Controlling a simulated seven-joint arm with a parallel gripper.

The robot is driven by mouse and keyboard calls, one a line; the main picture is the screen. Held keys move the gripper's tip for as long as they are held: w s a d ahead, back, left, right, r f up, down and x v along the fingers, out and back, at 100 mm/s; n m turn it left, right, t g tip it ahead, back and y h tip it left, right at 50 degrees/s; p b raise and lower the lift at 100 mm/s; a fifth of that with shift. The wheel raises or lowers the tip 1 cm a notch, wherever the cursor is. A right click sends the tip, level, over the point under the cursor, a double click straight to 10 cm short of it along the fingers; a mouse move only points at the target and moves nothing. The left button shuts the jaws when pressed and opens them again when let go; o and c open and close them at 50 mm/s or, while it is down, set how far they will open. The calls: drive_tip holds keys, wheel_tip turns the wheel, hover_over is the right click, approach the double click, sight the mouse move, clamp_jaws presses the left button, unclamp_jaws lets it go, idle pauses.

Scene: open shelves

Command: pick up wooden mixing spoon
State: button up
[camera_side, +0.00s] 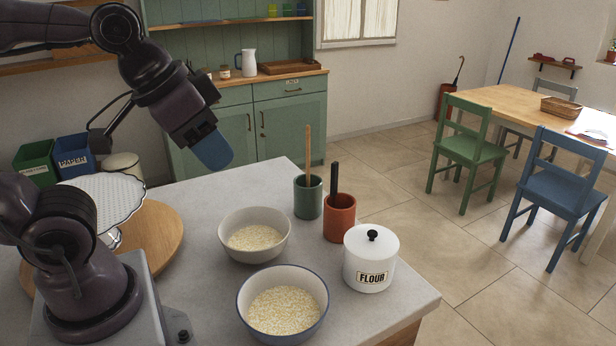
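A light wooden handle (308,150) stands upright in a dark green crock (308,203) on the counter; it looks like the wooden mixing spoon, its lower end hidden inside the crock. My gripper (213,152), with a blue tip, hangs in the air to the left of the handle, above the counter's back edge, apart from it. The fingers overlap from this side, so I cannot tell whether they are open or shut. No held object shows.
A terracotta crock (340,222) with a black handle (334,178) stands right beside the green one. A white flour canister (371,262) and two bowls of grain, one grey (226,240) and one blue-rimmed (245,308), are nearby. A round wooden board (165,235) lies at left.

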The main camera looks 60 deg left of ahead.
drive_tip(key=m+t+y, duration=0.1)
drive_tip(key=m+y, duration=1.6)
drive_tip(key=m, duration=0.5)
approach(309, 137)
drive_tip(key=shift+m, duration=0.3)
drive_tip(key=x, duration=1)
drive_tip(key=shift+w+a, duration=0.1)
drive_tip(key=shift+a, duration=0.2)
